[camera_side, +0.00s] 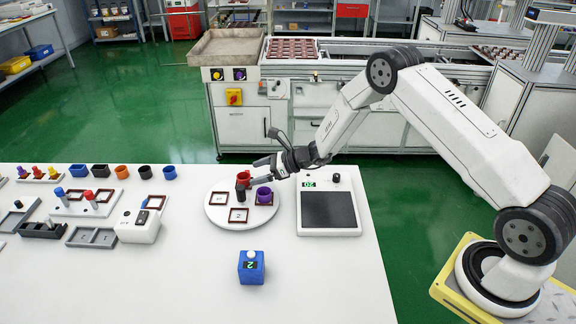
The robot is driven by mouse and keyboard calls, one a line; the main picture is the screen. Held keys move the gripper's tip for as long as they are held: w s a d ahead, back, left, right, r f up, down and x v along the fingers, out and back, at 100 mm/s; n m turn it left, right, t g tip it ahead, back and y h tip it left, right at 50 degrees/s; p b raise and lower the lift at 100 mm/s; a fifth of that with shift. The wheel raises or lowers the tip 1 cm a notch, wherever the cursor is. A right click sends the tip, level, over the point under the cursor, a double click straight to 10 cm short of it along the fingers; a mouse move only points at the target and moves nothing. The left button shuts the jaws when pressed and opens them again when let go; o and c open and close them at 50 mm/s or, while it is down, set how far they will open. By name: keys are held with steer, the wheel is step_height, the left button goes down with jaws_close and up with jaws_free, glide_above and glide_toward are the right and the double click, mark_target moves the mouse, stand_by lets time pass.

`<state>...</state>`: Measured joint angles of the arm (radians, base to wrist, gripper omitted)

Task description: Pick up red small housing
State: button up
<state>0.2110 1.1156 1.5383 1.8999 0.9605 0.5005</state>
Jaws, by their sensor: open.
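The red small housing (244,173) sits at the back of a round white turntable (217,214) on the white table. A dark cylindrical shape (242,188) stands just in front of it and partly hides it; I cannot tell if it is a separate part. My gripper (257,171) is open just right of the red housing, its fingers pointing left. I cannot tell if a finger touches it. A purple housing (264,195) sits on the turntable at right, below my gripper.
Dark red square frames lie on the turntable, one at front (238,216). A scale (328,210) stands to the right, and a blue block (251,267) in front. Several small housings (122,171) and grey fixtures fill the table's left.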

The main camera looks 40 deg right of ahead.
mark_target(238, 178)
steer(key=shift+x, duration=2.5)
steer(key=c, duration=1.3)
steer(key=shift+r, duration=0.15)
steer(key=shift+r, duration=0.7)
steer(key=s+r, duration=0.3)
steer(key=s, duration=0.1)
steer(key=s+r, duration=0.4)
steer(key=s, duration=0.1)
steer(key=s+r, duration=0.4)
steer(key=s, duration=0.1)
steer(key=shift+d+r, duration=0.2)
steer(key=shift+d, duration=0.2)
